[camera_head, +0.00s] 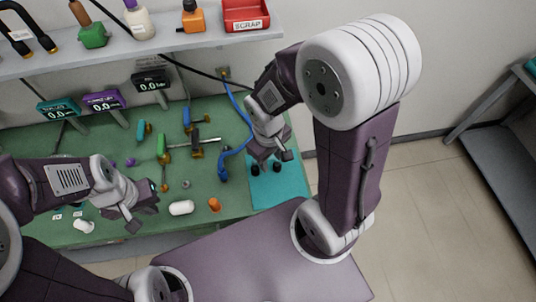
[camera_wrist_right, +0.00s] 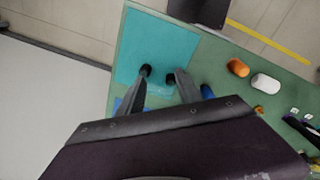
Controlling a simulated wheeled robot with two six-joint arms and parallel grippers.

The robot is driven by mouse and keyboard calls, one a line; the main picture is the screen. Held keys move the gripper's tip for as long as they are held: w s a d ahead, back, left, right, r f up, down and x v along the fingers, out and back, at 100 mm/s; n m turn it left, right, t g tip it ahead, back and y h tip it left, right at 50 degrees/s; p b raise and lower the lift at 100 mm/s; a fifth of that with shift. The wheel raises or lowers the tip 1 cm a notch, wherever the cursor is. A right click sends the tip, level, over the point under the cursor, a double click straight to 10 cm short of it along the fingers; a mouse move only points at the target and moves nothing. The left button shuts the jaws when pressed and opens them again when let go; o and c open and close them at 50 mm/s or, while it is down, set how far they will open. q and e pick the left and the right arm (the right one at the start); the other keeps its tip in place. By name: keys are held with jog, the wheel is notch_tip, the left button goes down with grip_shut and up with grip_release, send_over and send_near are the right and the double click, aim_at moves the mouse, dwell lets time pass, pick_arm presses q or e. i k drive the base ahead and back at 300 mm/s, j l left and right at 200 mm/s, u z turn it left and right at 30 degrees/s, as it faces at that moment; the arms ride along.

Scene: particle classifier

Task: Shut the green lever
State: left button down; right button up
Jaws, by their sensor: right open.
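The green lever (camera_head: 162,146) stands on the green bench, left of the middle in the head view, with brass-coloured fittings at its lower end. It is not clearly seen in the right wrist view. My right gripper (camera_head: 266,169) is open over the teal mat (camera_head: 290,190), well to the right of the lever. In the right wrist view, my right gripper (camera_wrist_right: 158,75) has its fingers apart above the same mat (camera_wrist_right: 155,38), with no lever between them. My left gripper (camera_head: 148,203) is low over the bench, below and left of the lever; its opening is unclear.
A teal handle (camera_head: 141,131) and a blue handle (camera_head: 187,119) flank the green lever. A blue hose (camera_head: 240,115) runs between it and my right gripper. A white cylinder (camera_head: 181,208) and an orange piece (camera_head: 214,204) lie in front. A shelf (camera_head: 130,50) overhangs the back.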

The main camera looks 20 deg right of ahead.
aim_at(161, 136)
jog(key=j+z, duration=0.45)
jog(key=k+j+z, duration=0.1)
jog(key=z, duration=0.35)
jog(key=k+j, duration=0.05)
jog(key=j, duration=0.05)
